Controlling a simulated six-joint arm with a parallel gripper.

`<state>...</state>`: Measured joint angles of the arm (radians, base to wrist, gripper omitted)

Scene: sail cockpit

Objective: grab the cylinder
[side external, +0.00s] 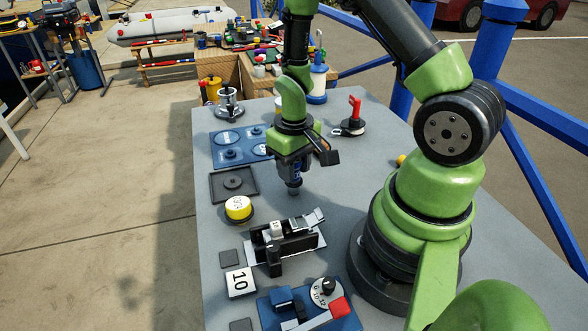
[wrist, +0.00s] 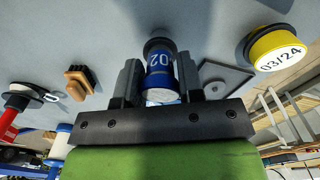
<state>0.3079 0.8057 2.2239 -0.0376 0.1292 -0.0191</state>
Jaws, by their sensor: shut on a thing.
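A blue cylinder (wrist: 160,62) with a white "02" on its side and a dark end shows in the wrist view. It sits between the two dark fingers of my gripper (wrist: 160,85), which is shut on it. In the side view my gripper (side external: 294,167) points down, with the cylinder (side external: 294,184) partly hidden by the fingers. The cylinder stands roughly upright over the grey table (side external: 330,196). I cannot tell whether its lower end touches the table.
A yellow cylinder (side external: 238,207) marked "03/24" and a dark square tray (side external: 215,188) lie to the left. A black clamp-like fixture (side external: 290,248) is in front. A blue plate (side external: 228,148) and a red-handled part (side external: 354,115) are behind. Bare table lies right of the gripper.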

